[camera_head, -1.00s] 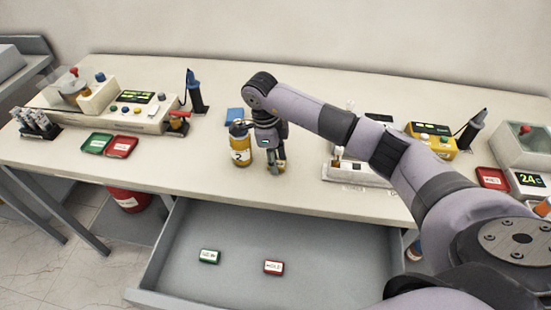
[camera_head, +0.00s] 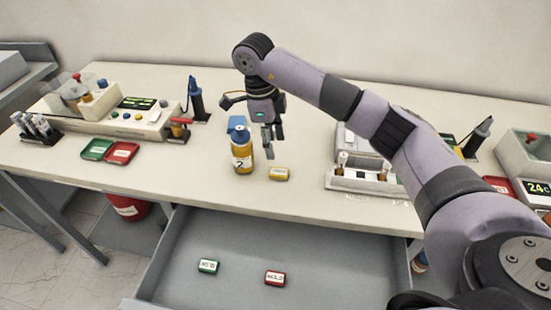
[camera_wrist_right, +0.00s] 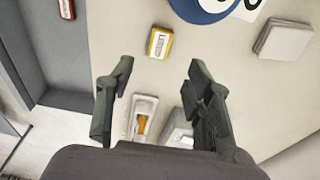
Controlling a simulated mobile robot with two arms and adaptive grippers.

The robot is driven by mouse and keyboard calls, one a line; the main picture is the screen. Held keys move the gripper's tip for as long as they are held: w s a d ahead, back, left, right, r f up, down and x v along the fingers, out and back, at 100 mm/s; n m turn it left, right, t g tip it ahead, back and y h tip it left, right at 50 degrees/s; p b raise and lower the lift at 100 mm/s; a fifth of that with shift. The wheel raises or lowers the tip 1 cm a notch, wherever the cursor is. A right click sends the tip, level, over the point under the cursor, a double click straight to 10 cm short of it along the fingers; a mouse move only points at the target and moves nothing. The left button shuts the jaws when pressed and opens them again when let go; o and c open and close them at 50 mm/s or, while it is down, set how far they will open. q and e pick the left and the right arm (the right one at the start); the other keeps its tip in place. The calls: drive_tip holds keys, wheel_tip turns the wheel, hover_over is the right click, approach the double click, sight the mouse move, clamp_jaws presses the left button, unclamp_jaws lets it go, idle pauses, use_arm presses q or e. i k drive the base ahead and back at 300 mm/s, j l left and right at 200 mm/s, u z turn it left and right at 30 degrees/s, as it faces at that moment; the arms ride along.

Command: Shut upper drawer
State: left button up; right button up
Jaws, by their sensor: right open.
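The upper drawer (camera_head: 232,247) is pulled out below the table's front edge. A green label block (camera_head: 208,266) and a red label block (camera_head: 275,278) lie on its floor. Part of the drawer shows in the right wrist view (camera_wrist_right: 62,75), with a red block (camera_wrist_right: 66,9) in it. My right gripper (camera_head: 270,145) is open and empty above the table, behind a small yellow block (camera_head: 279,174) and to the right of a yellow bottle (camera_head: 242,152). Its two open fingers show in the right wrist view (camera_wrist_right: 155,95). My left gripper is not in view.
A tester with knobs (camera_head: 120,108) stands at the left, with green and red trays (camera_head: 110,150) in front. A white device (camera_head: 365,178) stands right of the yellow block, partly behind my right arm. A red container (camera_head: 128,207) stands under the table.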

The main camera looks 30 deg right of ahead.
sight(325, 267)
drive_tip(key=k, duration=2)
